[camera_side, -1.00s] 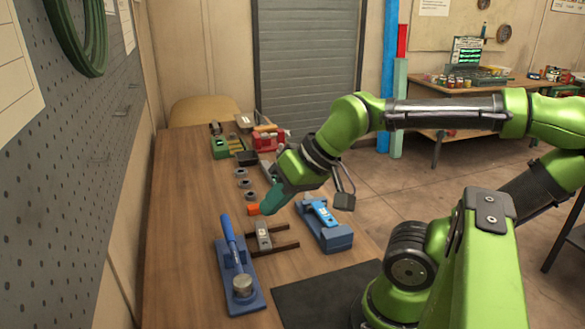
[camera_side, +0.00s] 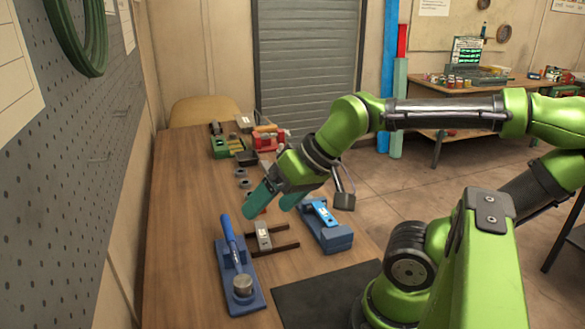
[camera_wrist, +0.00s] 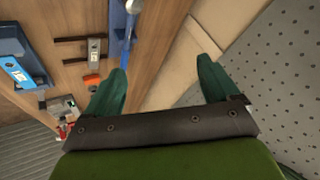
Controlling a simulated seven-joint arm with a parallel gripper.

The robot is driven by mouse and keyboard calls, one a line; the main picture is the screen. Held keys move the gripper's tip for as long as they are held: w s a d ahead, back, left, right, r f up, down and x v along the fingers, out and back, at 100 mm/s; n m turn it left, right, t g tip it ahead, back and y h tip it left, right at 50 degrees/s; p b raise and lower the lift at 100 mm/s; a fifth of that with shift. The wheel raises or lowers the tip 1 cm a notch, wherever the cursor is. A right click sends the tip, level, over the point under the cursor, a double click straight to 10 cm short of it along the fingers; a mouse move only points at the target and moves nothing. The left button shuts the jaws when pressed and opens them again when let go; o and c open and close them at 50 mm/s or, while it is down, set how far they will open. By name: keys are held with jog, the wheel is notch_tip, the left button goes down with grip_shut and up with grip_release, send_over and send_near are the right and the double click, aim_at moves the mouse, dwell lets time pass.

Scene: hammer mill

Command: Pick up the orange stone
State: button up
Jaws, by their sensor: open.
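The orange stone (camera_wrist: 92,80) is a small block on the wooden bench. In the wrist view it lies left of my left-hand finger, outside the gap between the fingers. In the side view my gripper (camera_side: 267,208) hangs low over the bench and its fingers hide most of the stone. My gripper is open and empty; its two green fingers also stand wide apart in the wrist view (camera_wrist: 163,68).
Close in front are a grey block on dark rails (camera_side: 264,236), a blue press with a lever (camera_side: 240,288) and a blue fixture (camera_side: 325,232). Grey rings (camera_side: 241,173) and a green-and-red cluster lie behind. The bench's left strip (camera_side: 185,230) is clear.

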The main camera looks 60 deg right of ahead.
jog(key=w+d+f+m+g+h, duration=0.1)
jog(key=w+d+f+m+g, duration=0.25)
jog(key=w+d, duration=0.9)
jog(key=w+d+f+m+g+h, duration=0.15)
jog(key=w+d+f+g, duration=0.25)
jog(key=w+d, duration=0.9)
jog(key=shift+y, duration=0.25)
jog(key=s+f, duration=0.1)
jog(key=f, duration=0.2)
jog(key=s+d+f, duration=0.1)
jog(key=f, duration=0.3)
jog(key=s+d+f, duration=0.1)
jog(key=f, duration=0.2)
jog(key=shift+s+f, duration=0.2)
jog(key=shift+s, duration=0.1)
jog(key=shift+d+f, duration=0.1)
jog(key=shift+f, duration=3.1)
jog(key=c, duration=1.2)
